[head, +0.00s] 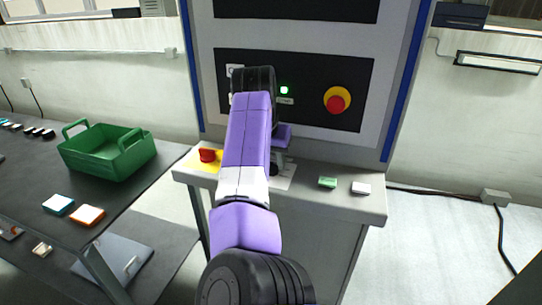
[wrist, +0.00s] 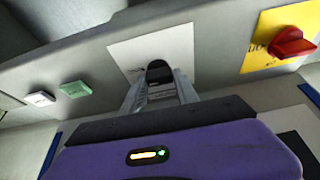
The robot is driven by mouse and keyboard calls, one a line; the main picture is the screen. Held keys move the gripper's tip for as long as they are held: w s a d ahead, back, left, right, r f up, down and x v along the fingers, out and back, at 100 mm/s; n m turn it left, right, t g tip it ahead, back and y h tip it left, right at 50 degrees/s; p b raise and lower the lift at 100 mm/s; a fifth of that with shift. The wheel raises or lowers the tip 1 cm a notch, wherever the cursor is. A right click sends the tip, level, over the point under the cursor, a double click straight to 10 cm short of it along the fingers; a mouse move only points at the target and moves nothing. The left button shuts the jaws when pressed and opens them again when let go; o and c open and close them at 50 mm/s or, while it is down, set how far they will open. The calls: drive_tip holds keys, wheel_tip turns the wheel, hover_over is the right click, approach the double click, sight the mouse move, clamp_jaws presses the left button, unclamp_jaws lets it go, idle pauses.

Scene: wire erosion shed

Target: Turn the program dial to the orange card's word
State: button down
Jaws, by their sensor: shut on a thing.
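The program dial (wrist: 158,70) is a black knob on a white plate (wrist: 125,52) with small print I cannot read. My gripper (wrist: 160,84) is shut on the dial, one finger at each side. In the head view my arm hides most of the gripper and dial; a corner of the white plate (head: 288,183) shows. The orange-edged card (head: 87,216) lies flat on the dark table at the left, its word too small to read. A teal-edged card (head: 58,204) lies beside it.
A red switch on a yellow plate (head: 208,156) is left of the dial. A green button (head: 328,183) and a white button (head: 361,188) are right of it. A red emergency stop (head: 337,100) is on the upright panel. A green basket (head: 108,152) stands on the table.

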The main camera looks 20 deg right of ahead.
drive_tip(key=n+p, duration=0.1)
drive_tip(key=n+y+p, duration=0.1)
drive_tip(key=n+p, duration=0.2)
drive_tip(key=p, duration=0.1)
drive_tip(key=shift+s+d+r+t+y, duration=0.15)
drive_tip(key=shift+d+r+t+y, duration=0.1)
drive_tip(key=shift+t+y, duration=0.05)
drive_tip(key=n+y+p, duration=0.2)
drive_tip(key=n+p, duration=0.3)
drive_tip(key=shift+d+n, duration=0.1)
drive_tip(key=shift+n, duration=0.3)
drive_tip(key=n+p, duration=0.1)
drive_tip(key=n+y+p, duration=0.1)
drive_tip(key=n, duration=0.1)
drive_tip(key=shift+d+f+n, duration=0.1)
drive_tip(key=shift+f+n, duration=0.1)
drive_tip(key=shift+n, duration=0.1)
drive_tip(key=shift+w+n+g+y, duration=0.1)
drive_tip(key=shift+n+g+y, duration=0.3)
drive_tip(key=shift+n, duration=0.75)
drive_tip(key=shift+w+n+g+y, duration=0.1)
drive_tip(key=shift+n+g+y, duration=0.3)
drive_tip(key=shift+n, duration=0.75)
drive_tip(key=c, duration=0.9)
unclamp_jaws()
